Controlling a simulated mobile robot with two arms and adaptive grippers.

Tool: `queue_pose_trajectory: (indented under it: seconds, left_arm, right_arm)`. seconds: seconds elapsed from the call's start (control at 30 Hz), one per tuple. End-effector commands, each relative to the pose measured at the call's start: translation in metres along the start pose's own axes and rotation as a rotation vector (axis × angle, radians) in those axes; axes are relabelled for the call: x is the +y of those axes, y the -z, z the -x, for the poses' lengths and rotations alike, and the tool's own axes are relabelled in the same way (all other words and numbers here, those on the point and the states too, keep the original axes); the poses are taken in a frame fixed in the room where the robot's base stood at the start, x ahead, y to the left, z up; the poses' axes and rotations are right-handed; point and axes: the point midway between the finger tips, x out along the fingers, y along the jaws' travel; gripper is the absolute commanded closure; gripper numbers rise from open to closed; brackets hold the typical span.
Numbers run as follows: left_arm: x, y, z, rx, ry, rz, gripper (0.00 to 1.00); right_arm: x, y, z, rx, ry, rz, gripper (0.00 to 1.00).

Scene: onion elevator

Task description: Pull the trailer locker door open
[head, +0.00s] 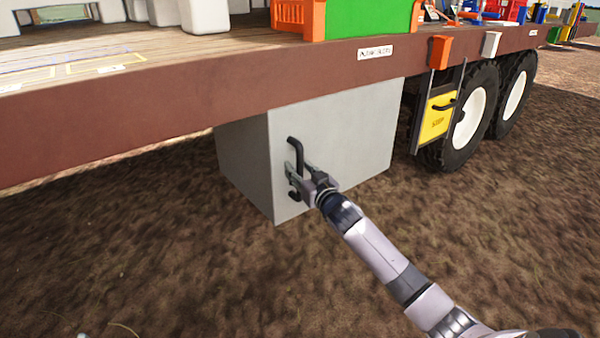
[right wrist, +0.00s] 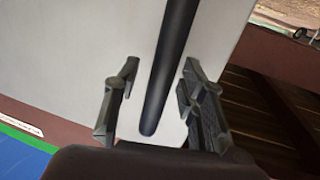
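The trailer locker (head: 345,135) is a plain grey box hung under the trailer bed. Its door looks shut in the head view. A black bar handle (head: 295,147) stands upright near the left edge of its front face. My right gripper (head: 297,177) is at the handle's lower part. In the right wrist view, the gripper (right wrist: 160,80) has one finger on each side of the black handle (right wrist: 172,60). The fingers are open, with a gap showing on both sides of the bar. My left gripper is not seen.
The brown trailer edge (head: 200,85) runs just above the locker. A yellow step panel (head: 437,118) and black wheels (head: 470,125) are to the right. An orange crate (head: 288,14) stands on the bed. The brown ground (head: 150,250) before the locker is clear.

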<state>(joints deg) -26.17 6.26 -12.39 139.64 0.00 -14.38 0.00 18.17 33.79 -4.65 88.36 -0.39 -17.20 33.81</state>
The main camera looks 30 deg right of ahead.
Motion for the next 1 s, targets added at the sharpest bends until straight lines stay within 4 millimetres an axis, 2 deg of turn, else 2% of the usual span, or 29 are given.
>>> queue_pose_trajectory:
  seconds: [0.23, 0.8, 1.0]
  left_arm:
    - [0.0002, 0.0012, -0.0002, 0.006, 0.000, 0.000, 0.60]
    - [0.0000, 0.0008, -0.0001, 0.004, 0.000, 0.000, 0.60]
    - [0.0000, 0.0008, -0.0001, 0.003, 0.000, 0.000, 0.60]
  right_arm:
    - [0.0000, 0.0003, -0.0007, 0.000, 0.000, 0.000, 0.62]
    - [-0.0002, 0.0000, -0.0004, 0.000, 0.000, -0.001, 0.99]
    - [-0.0003, 0.0000, -0.0004, 0.000, 0.000, -0.001, 1.00]
